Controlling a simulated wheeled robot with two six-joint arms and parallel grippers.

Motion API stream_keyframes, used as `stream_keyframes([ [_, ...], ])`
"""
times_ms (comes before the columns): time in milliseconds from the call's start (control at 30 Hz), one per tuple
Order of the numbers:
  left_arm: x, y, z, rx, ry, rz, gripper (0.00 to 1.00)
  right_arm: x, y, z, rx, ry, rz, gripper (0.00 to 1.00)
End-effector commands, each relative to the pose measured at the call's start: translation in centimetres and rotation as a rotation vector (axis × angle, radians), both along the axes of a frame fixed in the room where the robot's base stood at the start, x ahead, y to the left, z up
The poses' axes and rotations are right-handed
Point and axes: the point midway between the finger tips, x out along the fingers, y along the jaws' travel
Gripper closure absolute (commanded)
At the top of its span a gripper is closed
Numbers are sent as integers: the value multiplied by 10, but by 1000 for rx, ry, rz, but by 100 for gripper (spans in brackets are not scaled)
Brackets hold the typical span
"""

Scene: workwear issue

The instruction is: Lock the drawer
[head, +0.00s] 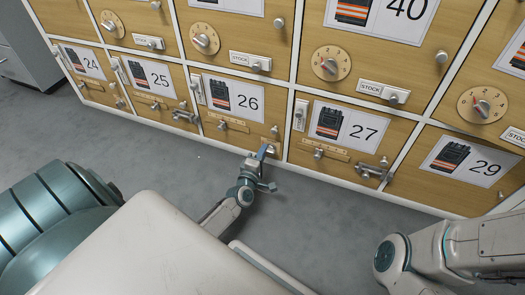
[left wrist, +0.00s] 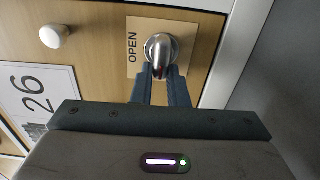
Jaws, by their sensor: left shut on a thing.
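Drawer 26 (head: 205,115) is a wooden front in the bottom row of the cabinet and looks flush with its neighbours. Its metal turn knob (left wrist: 160,48) is at the lower right, below a small white knob (left wrist: 54,36). A plate reading OPEN (left wrist: 132,60) lies beside the turn knob in the left wrist view. My left gripper (head: 265,153) is at this corner, its two dark fingers shut on the turn knob. The fingers partly hide the knob and what lies under it. My right arm shows at the lower right; its gripper is out of view.
Drawer 25 (head: 138,76) and drawer 27 (head: 337,150) flank drawer 26, each with a metal bolt-like latch at its lower right. Drawers with round dials are above. Grey floor in front is clear. A grey cabinet (head: 15,60) stands at the far left.

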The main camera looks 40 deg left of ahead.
Motion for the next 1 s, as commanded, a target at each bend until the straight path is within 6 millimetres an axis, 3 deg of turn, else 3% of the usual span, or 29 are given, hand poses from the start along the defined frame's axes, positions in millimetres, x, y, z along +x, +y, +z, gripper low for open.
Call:
stream_keyframes([
  [200, 0, -2, -1, -4, 2, -3, 100, 0, 0, 0, 0, 0, 0, 59],
  [233, 0, -2, -1, -4, 2, -3, 84, 0, 0, 0, 0, 0, 0, 59],
  [333, 0, -1, -1, -2, 1, -2, 65, 0, 0, 0, 0, 0, 0, 59],
  [667, -2, -1, 0, 0, 2, -1, 65, 0, 0, 1, 0, 0, 0, 59],
  [767, -13, -4, 0, 0, 4, -1, 65, 0, 0, 6, 0, 0, 0, 59],
  [1000, -59, -15, 2, -1, 5, -2, 65, 0, 0, 20, 0, -1, -2, 59],
])
